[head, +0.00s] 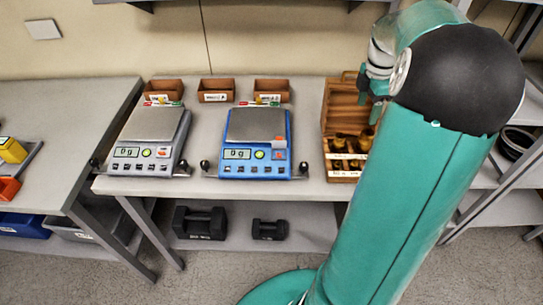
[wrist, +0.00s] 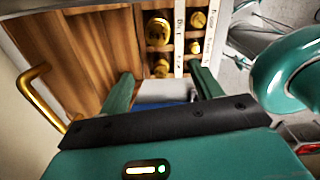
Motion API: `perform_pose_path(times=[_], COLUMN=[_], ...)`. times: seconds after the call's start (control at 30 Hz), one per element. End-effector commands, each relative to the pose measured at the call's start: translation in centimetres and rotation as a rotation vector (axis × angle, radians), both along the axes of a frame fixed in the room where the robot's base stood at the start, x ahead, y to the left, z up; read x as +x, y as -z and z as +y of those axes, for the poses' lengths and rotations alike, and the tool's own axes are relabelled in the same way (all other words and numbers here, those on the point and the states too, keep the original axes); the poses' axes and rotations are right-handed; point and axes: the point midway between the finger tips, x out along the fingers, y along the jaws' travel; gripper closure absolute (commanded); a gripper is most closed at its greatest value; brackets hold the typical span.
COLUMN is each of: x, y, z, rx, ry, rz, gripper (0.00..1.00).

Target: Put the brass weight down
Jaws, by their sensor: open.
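Several brass weights (head: 343,143) stand in an open wooden case (head: 338,100) at the right end of the table in the head view. In the wrist view brass weights (wrist: 158,32) sit in the slots of the case (wrist: 90,50), beside white label strips. I cannot tell which one the task means. My gripper (wrist: 163,85) is open in the wrist view, with its two fingers apart at the case's near side. I see no weight between them. In the head view my arm hides part of the case and most of the gripper.
A grey scale (head: 148,124) and a blue scale (head: 256,125), both reading 0 g, stand left of the case. Small brown bins (head: 216,89) line the table's back. The case has a brass handle (wrist: 38,85).

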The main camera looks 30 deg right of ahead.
Motion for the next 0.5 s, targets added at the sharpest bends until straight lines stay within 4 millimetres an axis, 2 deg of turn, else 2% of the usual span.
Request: perform_pose_path(times=[0.03,0.1,0.23,0.37,0.5], x=[0.9,1.8,2.4,1.5,-0.7], y=[-1.1,-2.5,-4.8,-6.4,-7.1], z=[2.5,6.1,13.7,20.6,27.3], rx=[-0.023,-0.052,-0.095,-0.094,-0.039], ry=[0.028,0.107,0.283,0.469,0.668], rz=[-0.011,-0.033,-0.106,-0.201,-0.308], gripper=[0.36,0.36,0.36,0.36,0.36])
